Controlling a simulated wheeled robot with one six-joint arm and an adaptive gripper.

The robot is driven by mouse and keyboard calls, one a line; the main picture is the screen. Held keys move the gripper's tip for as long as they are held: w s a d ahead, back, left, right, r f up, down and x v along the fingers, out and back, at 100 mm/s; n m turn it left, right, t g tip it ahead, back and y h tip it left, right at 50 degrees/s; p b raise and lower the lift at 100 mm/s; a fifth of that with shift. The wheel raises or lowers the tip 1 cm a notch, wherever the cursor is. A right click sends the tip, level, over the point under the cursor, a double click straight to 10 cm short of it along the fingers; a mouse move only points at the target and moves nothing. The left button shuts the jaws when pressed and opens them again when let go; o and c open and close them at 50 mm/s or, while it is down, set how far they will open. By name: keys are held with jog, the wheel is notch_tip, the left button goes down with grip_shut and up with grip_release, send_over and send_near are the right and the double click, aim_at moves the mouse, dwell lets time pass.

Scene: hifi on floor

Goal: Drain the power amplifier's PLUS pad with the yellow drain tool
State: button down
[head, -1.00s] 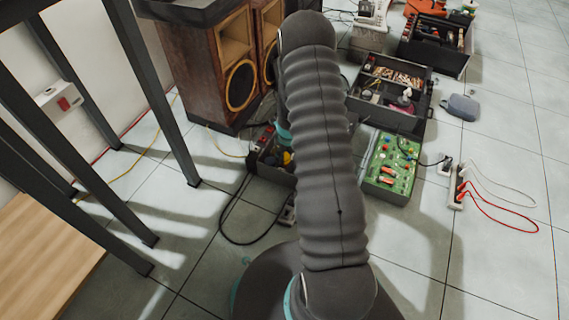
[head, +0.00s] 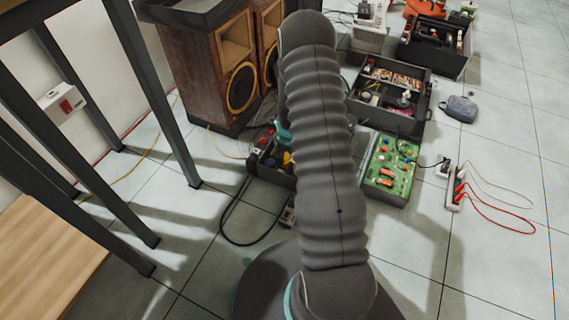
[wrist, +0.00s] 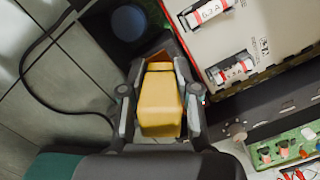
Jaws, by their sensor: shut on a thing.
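In the wrist view, the yellow drain tool (wrist: 161,102) stands between the fingers of my gripper (wrist: 158,108), which is shut on it. Its working tip is hidden by its own body. A white panel (wrist: 255,45) with fuses marked 6.3 A lies just right of the tool, apparently part of the power amplifier. In the head view, the dark open amplifier box (head: 268,172) is partly covered by my arm. A bit of yellow (head: 287,158) shows there beside the arm. I cannot make out the PLUS pad or whether the tool touches anything.
A green circuit board (head: 390,168) lies right of my arm, near a white power strip (head: 454,190) with red leads. Open toolboxes (head: 415,103) stand behind it. Wooden speakers (head: 235,75) and a dark table frame (head: 165,90) stand left. The right floor is mostly clear.

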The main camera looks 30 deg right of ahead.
jog(key=shift+r+p, duration=3.15)
jog(key=shift+r, duration=0.1)
